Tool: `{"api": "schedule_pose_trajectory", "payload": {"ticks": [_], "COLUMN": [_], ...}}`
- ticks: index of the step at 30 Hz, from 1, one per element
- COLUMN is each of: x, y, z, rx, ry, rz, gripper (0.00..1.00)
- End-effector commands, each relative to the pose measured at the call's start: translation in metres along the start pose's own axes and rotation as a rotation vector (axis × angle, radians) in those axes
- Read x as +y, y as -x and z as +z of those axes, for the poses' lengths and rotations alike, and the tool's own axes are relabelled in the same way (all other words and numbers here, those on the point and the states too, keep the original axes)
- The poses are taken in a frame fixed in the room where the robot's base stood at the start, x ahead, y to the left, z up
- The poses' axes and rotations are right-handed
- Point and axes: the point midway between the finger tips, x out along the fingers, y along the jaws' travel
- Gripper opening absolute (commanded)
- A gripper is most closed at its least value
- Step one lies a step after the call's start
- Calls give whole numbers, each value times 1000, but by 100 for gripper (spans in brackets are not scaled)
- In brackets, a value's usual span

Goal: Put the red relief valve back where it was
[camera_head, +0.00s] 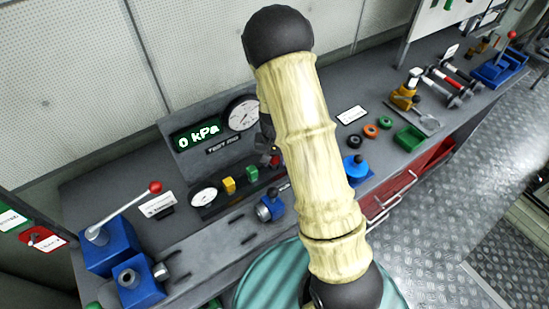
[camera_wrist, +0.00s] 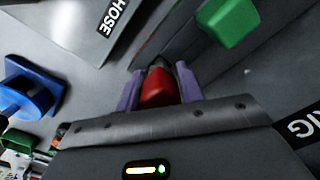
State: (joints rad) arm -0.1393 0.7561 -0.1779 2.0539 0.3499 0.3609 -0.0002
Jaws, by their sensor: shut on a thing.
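The red relief valve (camera_wrist: 158,90) sits between the two purple fingers of my gripper (camera_wrist: 160,84) in the wrist view. My gripper is shut on it. The green valve also shows in the wrist view (camera_wrist: 228,20). My arm hides part of this area, and I cannot tell whether the red valve is seated or just above the manifold.
The test rig panel (camera_head: 197,135) with a 0 kPa display and gauge (camera_head: 243,114) stands behind. A blue fitting (camera_head: 269,207) is in front. A red-knobbed lever pump (camera_head: 110,250) stands left.

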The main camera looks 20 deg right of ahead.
Motion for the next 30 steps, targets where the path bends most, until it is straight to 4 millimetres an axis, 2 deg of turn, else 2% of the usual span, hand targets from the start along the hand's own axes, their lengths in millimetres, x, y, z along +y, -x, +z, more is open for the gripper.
{"api": "schedule_pose_trajectory", "payload": {"ticks": [26,27,30], "x": [0,0,1], "y": [-14,-15,-15], "z": [0,0,0], "rx": [1,0,-1], "ry": [-1,-1,-1], "rz": [-1,-1,1], "gripper": [8,43,59]}}
